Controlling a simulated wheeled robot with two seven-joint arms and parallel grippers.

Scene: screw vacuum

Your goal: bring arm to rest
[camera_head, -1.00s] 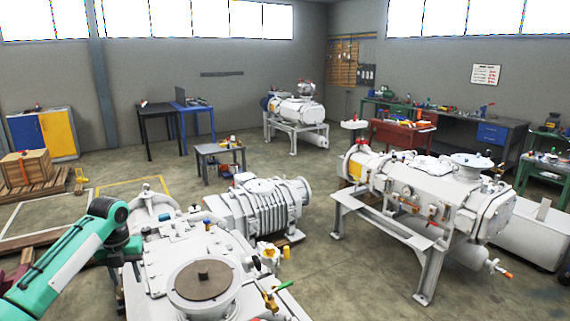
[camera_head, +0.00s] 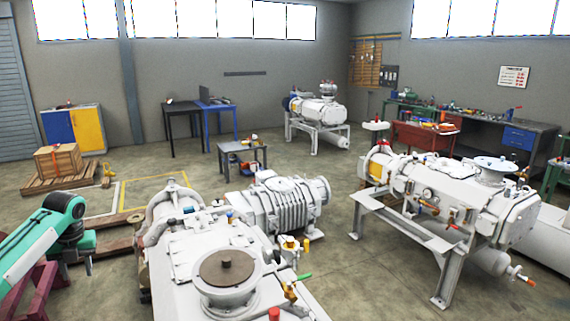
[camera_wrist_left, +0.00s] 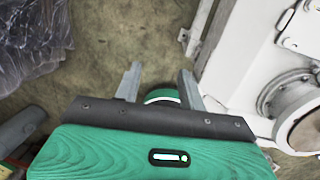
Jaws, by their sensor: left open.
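My left arm comes in from the left in the head view, green and white. Its left gripper (camera_head: 76,264) points down beside the large white vacuum pump (camera_head: 200,262), to the left of it and apart from it. In the left wrist view the two fingers of the left gripper (camera_wrist_left: 160,82) stand apart with nothing between them, over bare concrete floor. The white pump's body (camera_wrist_left: 245,60) fills the right side of that view. My right arm and gripper are in neither view.
A dark red stand (camera_head: 35,290) is at the lower left, close to my arm. A wooden crate (camera_head: 58,158) on a pallet stands farther back. A second white machine on a frame (camera_head: 440,195) stands right. Dark plastic wrapping (camera_wrist_left: 30,40) shows in the wrist view.

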